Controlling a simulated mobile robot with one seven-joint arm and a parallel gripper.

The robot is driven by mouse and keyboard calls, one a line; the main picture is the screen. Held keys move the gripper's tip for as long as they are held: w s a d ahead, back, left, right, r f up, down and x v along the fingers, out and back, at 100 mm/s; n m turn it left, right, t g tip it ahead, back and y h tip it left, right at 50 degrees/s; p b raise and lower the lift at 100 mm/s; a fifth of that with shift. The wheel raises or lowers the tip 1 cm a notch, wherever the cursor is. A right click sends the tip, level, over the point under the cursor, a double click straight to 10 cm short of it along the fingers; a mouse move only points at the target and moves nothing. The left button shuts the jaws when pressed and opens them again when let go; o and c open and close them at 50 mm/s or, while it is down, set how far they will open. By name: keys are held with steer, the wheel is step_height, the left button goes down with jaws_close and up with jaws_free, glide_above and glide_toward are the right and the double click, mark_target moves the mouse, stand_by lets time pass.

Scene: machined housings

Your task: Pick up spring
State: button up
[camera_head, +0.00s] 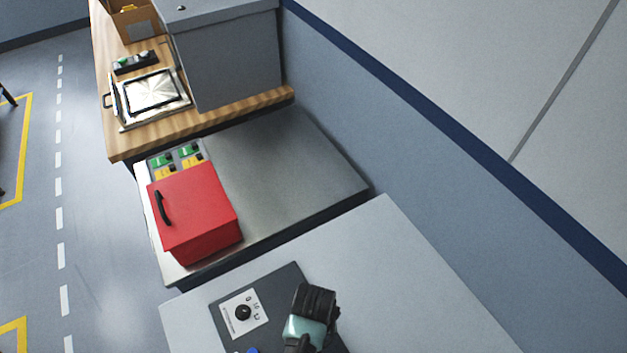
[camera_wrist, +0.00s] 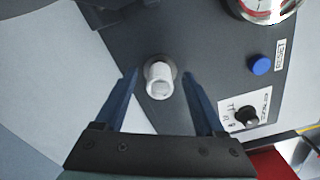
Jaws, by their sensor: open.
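My gripper (camera_wrist: 159,73) is open, with one blue finger on either side of the cylinder and a gap on both sides. How far the fingertips are above it cannot be told. In the head view my arm's end covers this spot, and the cylinder is hidden.
The dark plate carries a black knob on a white label (camera_head: 242,313), a blue button (camera_wrist: 262,65) and a round gauge (camera_wrist: 265,8). A red box (camera_head: 195,212) stands on the metal bench (camera_head: 290,160) beyond. The light table right of the plate (camera_head: 400,270) is bare.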

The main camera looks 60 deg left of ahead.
jaws_close()
stand_by(0.4)
